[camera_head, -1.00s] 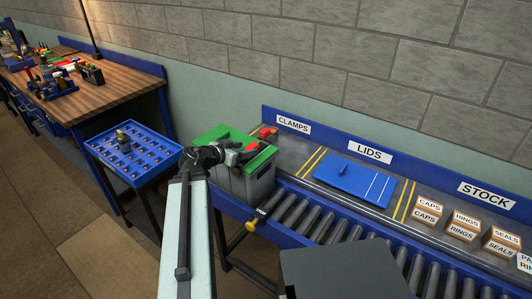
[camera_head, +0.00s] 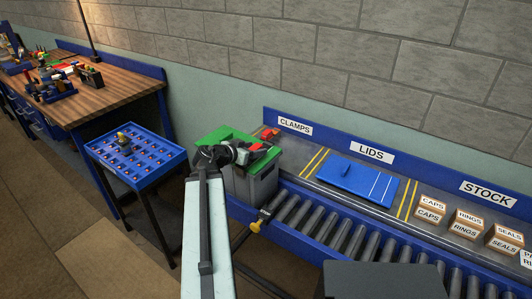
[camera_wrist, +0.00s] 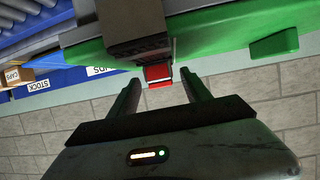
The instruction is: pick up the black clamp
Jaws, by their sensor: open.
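In the wrist view a dark block with a red tip, which looks like the black clamp (camera_wrist: 136,28), lies against the green surface. Its red end sits between and just beyond the tips of my gripper (camera_wrist: 160,84). The gripper is open, with a finger on each side of the red part and no visible grip on it. In the head view my gripper (camera_head: 246,152) is over the green top (camera_head: 222,134) of a grey bin (camera_head: 262,184), close to a red part. My gripper and wrist hide most of the clamp there.
A blue lid (camera_head: 358,178) lies on the counter right of the bin. Rollers (camera_head: 340,236) run in front. Stock boxes (camera_head: 430,208) stand at right. A blue tray (camera_head: 135,158) stands left of the bin. A wall (camera_head: 380,60) closes the back.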

